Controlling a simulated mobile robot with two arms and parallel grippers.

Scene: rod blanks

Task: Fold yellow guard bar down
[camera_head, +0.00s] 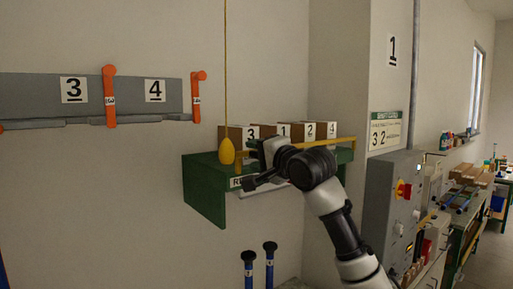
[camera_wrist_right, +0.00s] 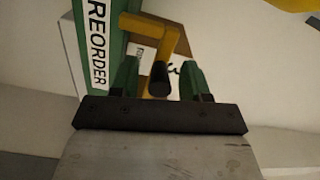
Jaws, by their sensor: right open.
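The yellow guard bar (camera_head: 325,143) runs across the front of the green shelf (camera_head: 205,190), at about the height of the boxes and above the shelf's front edge. My right arm hides its left part in the head view. In the right wrist view a bent yellow end of the bar (camera_wrist_right: 150,27) shows, with a dark tip. My right gripper (camera_head: 256,165) is in front of the shelf's front edge. Its green fingers (camera_wrist_right: 160,78) are open, with the dark tip appearing between them; I cannot tell whether they touch. My left gripper is not in view.
Several numbered boxes (camera_head: 284,131) stand on the shelf. A yellow pull (camera_head: 227,152) hangs on a cord left of the gripper. A grey control cabinet (camera_head: 390,205) stands at right.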

